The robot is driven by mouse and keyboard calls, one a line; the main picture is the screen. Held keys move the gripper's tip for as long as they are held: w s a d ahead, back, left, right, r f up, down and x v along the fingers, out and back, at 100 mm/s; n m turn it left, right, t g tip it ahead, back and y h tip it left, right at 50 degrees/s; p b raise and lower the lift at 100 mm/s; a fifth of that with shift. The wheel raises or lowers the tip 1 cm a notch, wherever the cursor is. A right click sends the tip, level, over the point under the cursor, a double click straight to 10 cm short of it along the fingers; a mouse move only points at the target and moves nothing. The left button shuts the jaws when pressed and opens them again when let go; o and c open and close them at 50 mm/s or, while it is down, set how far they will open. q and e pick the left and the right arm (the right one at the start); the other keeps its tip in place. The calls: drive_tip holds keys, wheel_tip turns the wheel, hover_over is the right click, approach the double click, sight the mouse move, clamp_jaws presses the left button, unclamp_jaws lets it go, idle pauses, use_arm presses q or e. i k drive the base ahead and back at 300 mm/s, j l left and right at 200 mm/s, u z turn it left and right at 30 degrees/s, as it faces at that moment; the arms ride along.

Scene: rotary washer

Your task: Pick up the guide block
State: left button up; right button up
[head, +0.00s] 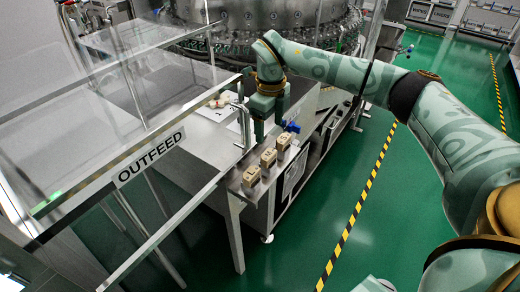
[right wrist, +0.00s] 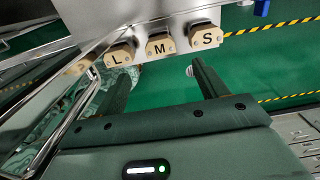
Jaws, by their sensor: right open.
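Three tan guide blocks stand in a row on a narrow metal ledge (head: 236,184) at the front of the outfeed table. In the head view they are the near block (head: 251,174), the middle block (head: 268,157) and the far block (head: 283,141). The right wrist view shows their letters: L (right wrist: 119,54), M (right wrist: 159,46) and S (right wrist: 206,37). My right gripper (head: 268,130) hangs just above and behind the row. Its two fingers are apart and empty in the right wrist view (right wrist: 162,78), with M between their directions, beyond the tips. My left gripper is not in view.
A clear guard with an OUTFEED sign (head: 150,160) and metal rails runs along the left. An upright metal post (head: 241,125) stands close beside my right gripper. A large round washer (head: 260,20) is behind. Green floor (head: 390,210) is open on the right.

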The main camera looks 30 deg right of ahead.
sight(251, 179)
drive_tip(key=z, duration=1.05)
